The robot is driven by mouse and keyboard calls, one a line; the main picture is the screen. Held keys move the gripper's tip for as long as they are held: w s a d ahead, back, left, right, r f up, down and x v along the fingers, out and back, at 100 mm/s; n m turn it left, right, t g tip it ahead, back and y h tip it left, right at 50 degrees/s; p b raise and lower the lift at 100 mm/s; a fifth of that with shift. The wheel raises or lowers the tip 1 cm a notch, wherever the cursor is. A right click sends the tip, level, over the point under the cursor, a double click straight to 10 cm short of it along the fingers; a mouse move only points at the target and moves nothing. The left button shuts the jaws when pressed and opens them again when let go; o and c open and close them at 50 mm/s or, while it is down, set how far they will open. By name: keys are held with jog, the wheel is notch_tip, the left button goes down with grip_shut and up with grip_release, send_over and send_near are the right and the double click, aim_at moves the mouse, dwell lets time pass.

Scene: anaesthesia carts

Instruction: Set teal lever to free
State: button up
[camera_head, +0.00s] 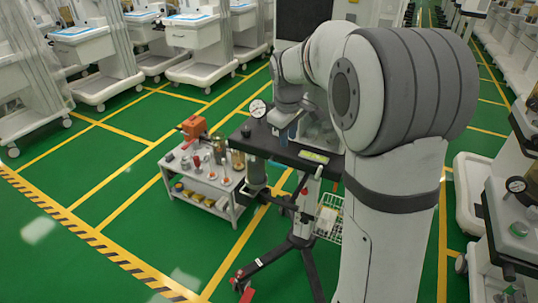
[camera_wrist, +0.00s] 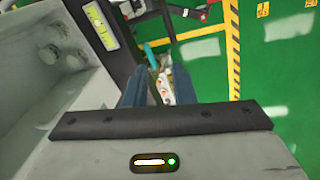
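A thin teal piece (camera_wrist: 150,56), which looks like the teal lever, shows in the wrist view just beyond and between my fingertips. The teal piece appears beyond this gap, and no contact is visible. In the head view my gripper (camera_head: 288,132) points down over the black top (camera_head: 257,143) of a wheeled stand, partly hidden by my arm.
A gauge (camera_head: 257,108) stands at the black top's back edge, with a yellow-green label (camera_head: 313,157) at its front right. A white cart (camera_head: 203,184) with an orange box (camera_head: 193,126) stands left. A wire basket (camera_head: 328,222) hangs on the stand. Green floor is free at front left.

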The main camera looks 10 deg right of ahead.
aim_at(280, 165)
jog(key=w+f+n+b, duration=0.1)
jog(key=w+f, duration=0.2)
jog(key=f, duration=0.3)
jog(key=w+f+n+b, duration=0.1)
jog(key=w+f, duration=0.3)
jog(key=f, duration=0.2)
jog(key=w+f+b, duration=0.1)
jog(key=w+f, duration=0.2)
jog(key=f, duration=0.3)
jog(key=shift+w+d+f+n+b, duration=0.1)
jog(key=shift+w+n+b, duration=0.1)
jog(key=shift+n+b, duration=0.15)
grip_shut()
